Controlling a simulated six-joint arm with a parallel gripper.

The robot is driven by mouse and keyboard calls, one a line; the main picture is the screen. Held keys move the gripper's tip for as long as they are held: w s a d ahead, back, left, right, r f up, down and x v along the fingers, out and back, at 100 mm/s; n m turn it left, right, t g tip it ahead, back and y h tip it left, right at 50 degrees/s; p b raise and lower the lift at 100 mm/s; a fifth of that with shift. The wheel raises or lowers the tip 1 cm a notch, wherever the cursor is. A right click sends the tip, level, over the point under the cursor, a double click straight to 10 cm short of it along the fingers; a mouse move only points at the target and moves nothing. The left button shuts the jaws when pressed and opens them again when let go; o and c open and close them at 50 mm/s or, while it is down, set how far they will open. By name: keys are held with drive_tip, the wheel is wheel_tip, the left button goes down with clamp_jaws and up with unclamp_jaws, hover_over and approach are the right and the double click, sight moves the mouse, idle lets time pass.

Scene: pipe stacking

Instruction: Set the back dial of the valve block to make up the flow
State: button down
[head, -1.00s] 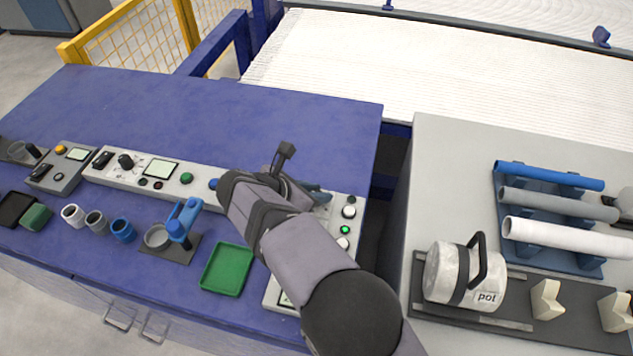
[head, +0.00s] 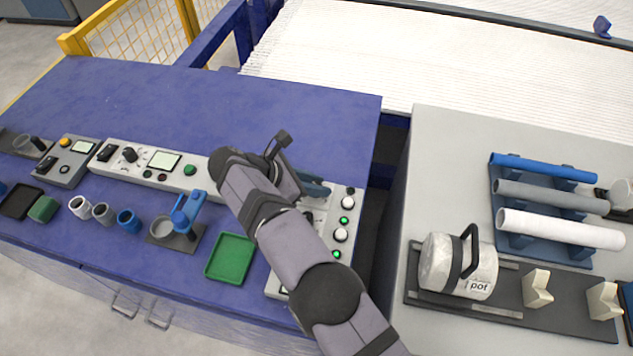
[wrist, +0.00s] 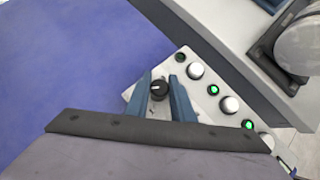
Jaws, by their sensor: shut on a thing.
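The valve block (head: 272,286) is a pale grey panel at the right end of the blue bench, partly hidden under my arm. In the wrist view a black dial (wrist: 158,90) with a white mark sits at its back end. My gripper (wrist: 166,86) points down there, with its two blue fingers on either side of this back dial, shut on it. In the head view my gripper (head: 315,188) hides the dial. A row of white knobs (wrist: 230,104) runs along the block's right side, with two green lamps (wrist: 213,90) lit between them and a dark lamp (wrist: 180,57) at the back.
A green tray (head: 230,258) lies left of the block. A long control panel (head: 125,172) and several pipe fittings (head: 128,221) are further left. On the grey table, pipes (head: 560,229) lie on a rack beside a pot (head: 458,266). The back of the blue bench is clear.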

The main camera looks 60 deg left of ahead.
drive_tip(key=shift+m+h, duration=0.3)
idle(0.5)
drive_tip(key=c, duration=1.5)
unclamp_jaws()
drive_tip(key=shift+c, duration=0.2)
drive_tip(key=shift+r, duration=0.1)
wheel_tip(320, 180, up, 8)
drive_tip(key=p, duration=0.3)
drive_tip(key=shift+r, duration=0.15)
drive_tip(key=shift+r+p, duration=0.75)
drive_tip(key=shift+p, duration=0.1)
